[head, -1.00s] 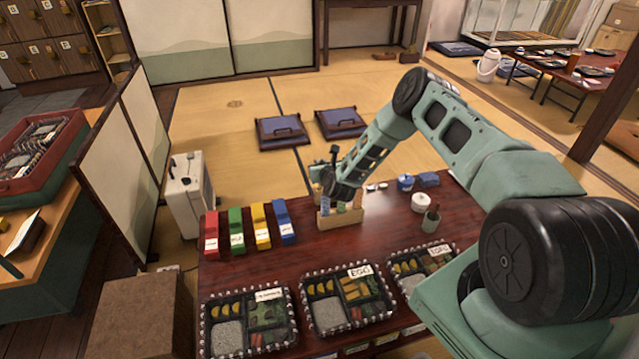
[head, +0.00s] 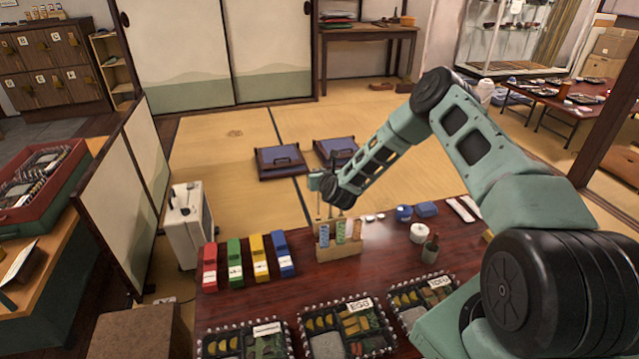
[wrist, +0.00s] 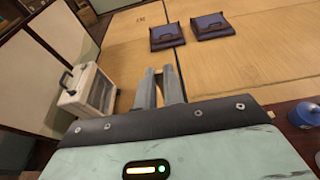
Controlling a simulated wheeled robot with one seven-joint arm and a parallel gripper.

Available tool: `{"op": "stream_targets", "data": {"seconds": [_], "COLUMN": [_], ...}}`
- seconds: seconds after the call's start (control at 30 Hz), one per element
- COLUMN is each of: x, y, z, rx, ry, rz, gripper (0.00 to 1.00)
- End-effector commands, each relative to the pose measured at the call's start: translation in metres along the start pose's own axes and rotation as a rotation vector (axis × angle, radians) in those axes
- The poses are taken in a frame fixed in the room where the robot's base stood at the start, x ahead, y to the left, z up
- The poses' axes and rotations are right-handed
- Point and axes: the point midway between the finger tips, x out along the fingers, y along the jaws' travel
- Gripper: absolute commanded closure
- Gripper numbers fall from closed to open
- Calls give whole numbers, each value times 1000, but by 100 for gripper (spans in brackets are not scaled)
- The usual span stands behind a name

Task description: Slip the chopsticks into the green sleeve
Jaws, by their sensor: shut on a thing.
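The green sleeve (head: 235,262) lies on the dark red table in the head view, between the red sleeve (head: 209,266) and the yellow sleeve (head: 259,258), with the blue sleeve (head: 283,254) beyond. My gripper (head: 319,188) is above the wooden holder (head: 340,251), to the right of the sleeves. In the wrist view its two fingers (wrist: 160,88) are close together, with a pale thing between them. Thin upright chopsticks (head: 318,208) seem to hang below the gripper in the head view; their lower ends are hard to make out. Coloured packets stand in the holder.
Bento boxes (head: 346,323) line the table's near edge. A white pot (head: 418,233), a dark bottle (head: 430,249) and blue items (head: 426,209) stand to the right of the holder. The table between the sleeves and the boxes is clear.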

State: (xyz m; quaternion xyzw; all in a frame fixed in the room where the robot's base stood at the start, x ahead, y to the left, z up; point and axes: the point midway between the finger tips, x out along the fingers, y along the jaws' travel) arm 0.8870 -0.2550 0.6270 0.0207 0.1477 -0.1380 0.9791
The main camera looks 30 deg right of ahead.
Motion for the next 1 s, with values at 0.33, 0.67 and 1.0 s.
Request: {"op": "stream_targets", "data": {"seconds": [0.33, 0.67, 1.0], "x": [-7, -13, -19], "y": [0, 0, 0], "z": [24, 42, 60], "rx": [1, 1, 0], "ry": [1, 1, 0], "rz": [-1, 0, 0], "gripper": [100, 100, 100]}}
